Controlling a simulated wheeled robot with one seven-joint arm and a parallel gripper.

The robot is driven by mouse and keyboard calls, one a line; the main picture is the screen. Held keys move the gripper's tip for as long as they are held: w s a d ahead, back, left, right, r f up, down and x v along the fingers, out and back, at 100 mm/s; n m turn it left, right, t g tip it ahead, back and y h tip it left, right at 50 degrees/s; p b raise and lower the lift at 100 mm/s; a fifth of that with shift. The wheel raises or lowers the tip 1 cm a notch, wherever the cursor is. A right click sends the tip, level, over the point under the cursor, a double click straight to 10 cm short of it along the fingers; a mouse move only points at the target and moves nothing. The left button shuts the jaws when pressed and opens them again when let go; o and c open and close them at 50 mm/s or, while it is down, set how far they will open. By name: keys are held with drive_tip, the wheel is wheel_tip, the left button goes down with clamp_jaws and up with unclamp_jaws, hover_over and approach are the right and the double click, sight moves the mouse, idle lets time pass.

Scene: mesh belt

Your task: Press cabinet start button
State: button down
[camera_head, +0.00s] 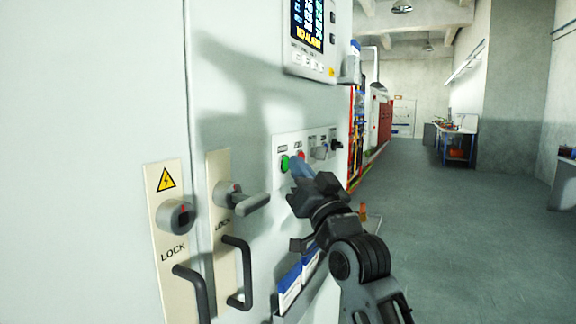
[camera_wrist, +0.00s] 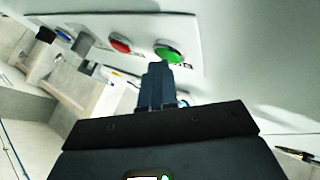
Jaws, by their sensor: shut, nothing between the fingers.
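The cabinet (camera_head: 235,110) is a pale grey-green upright front at the left and middle of the head view. A small light panel on it carries a green button (camera_head: 284,163) and a red button (camera_head: 301,156) beside it. My gripper (camera_head: 297,168) is shut and empty, its fingertips close in front of the panel near these buttons. In the wrist view the fingers (camera_wrist: 158,75) point toward the panel, with the green button (camera_wrist: 168,53) just beyond their tips and the red button (camera_wrist: 120,44) to the left. I cannot tell whether the tips touch anything.
A rotary lock knob (camera_head: 175,217) and a lever handle (camera_head: 240,198) stick out left of my gripper, with dark pull handles below. A display (camera_head: 311,32) sits above the panel. Blue-and-white folders (camera_head: 290,285) stand in a holder below. The floor (camera_head: 440,240) to the right is clear.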

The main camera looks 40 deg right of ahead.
drive_tip(key=shift+s+d+b, duration=0.2)
drive_tip(key=shift+s+b, duration=0.15)
drive_tip(key=shift+s, duration=0.4)
drive_tip(key=shift+s+d+b, duration=0.3)
drive_tip(key=shift+s+b, duration=0.1)
drive_tip(key=shift+s, duration=0.4)
drive_tip(key=shift+s+d+b, duration=0.3)
drive_tip(key=shift+s+b, duration=0.15)
drive_tip(key=shift+s, duration=0.3)
drive_tip(key=shift+s+d+b, duration=0.3)
drive_tip(key=shift+s+b, duration=0.1)
drive_tip(key=shift+s, duration=0.4)
